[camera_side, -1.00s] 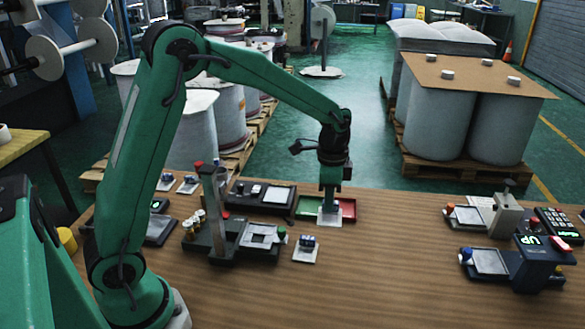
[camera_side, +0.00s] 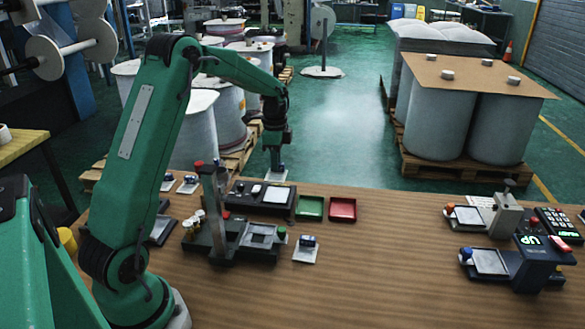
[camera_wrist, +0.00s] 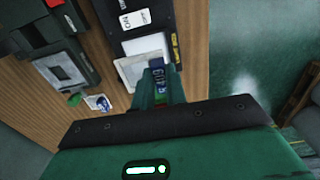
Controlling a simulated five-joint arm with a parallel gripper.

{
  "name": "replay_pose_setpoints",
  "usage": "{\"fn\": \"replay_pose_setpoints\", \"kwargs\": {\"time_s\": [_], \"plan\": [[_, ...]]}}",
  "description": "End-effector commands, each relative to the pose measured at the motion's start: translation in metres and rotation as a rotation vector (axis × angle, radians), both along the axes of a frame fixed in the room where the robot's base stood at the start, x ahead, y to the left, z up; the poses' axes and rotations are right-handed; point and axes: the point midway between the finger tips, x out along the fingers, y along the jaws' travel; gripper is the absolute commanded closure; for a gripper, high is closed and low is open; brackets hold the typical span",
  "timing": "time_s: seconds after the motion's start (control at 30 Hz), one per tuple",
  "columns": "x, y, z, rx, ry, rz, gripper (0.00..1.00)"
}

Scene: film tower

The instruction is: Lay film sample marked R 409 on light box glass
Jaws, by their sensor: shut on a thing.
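My gripper (camera_side: 276,171) is shut on a film sample (camera_side: 278,178), a pale sheet with a blue grip block. In the wrist view the fingers hold the blue block (camera_wrist: 158,77), which bears white lettering I cannot read surely as R 409. The black light box (camera_side: 243,197) has a bright glass pane (camera_side: 276,196). The held sample is over or just behind the far edge of the pane; I cannot tell whether they touch. In the wrist view the light box (camera_wrist: 121,44) lies just beyond my fingers, with ON and OFF labels.
A green tray (camera_side: 310,208) and a red tray (camera_side: 342,209) stand right of the light box. A dark post fixture (camera_side: 211,225) is in front. Another sample (camera_side: 305,250) lies nearby. Devices, including a screen unit (camera_side: 537,262), stand at right. The middle table is clear.

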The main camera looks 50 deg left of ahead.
Motion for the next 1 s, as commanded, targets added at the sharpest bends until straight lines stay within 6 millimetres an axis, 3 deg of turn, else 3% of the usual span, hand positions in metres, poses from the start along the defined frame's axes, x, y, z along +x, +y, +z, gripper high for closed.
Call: {"fn": "replay_pose_setpoints", "kwargs": {"time_s": [0.47, 1.0], "plan": [[0.000, 0.000, -0.009, 0.000, 0.000, 0.000, 1.00], [0.000, -0.001, -0.045, -0.001, 0.002, 0.001, 1.00]]}}
